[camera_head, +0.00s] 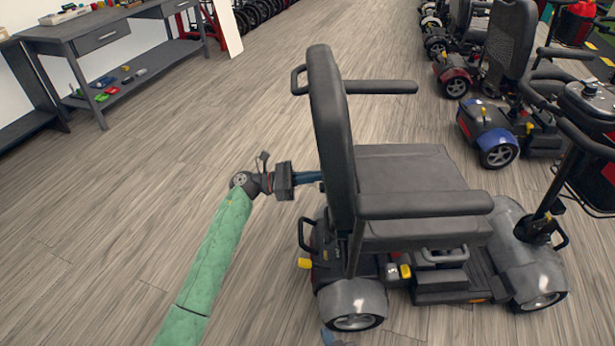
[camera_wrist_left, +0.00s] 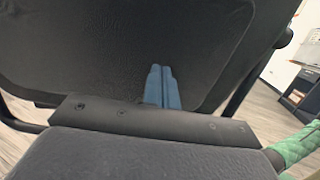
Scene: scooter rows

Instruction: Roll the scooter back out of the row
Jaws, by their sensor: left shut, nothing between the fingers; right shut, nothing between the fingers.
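The near scooter (camera_head: 425,205) has a black seat, silver-grey fenders and yellow levers. It stands upright, facing right, with its tiller (camera_head: 545,195) rising at the right edge. My left gripper (camera_head: 308,177), on the green-sleeved arm, is shut and empty at the rear of the seat back (camera_head: 330,130). In the left wrist view its blue fingers (camera_wrist_left: 162,85) point at the dark back panel (camera_wrist_left: 115,50); I cannot tell whether they touch it. My right gripper (camera_head: 327,336) shows only as a blue bit at the bottom edge, beside the rear wheel. Its fingers are mostly hidden.
A blue scooter (camera_head: 490,130) and a red one (camera_head: 455,75) stand beyond, with more scooters behind them. A dark workbench (camera_head: 95,38) with small parts is at the upper left. The wood floor (camera_head: 150,180) behind the near scooter, to the left, is clear.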

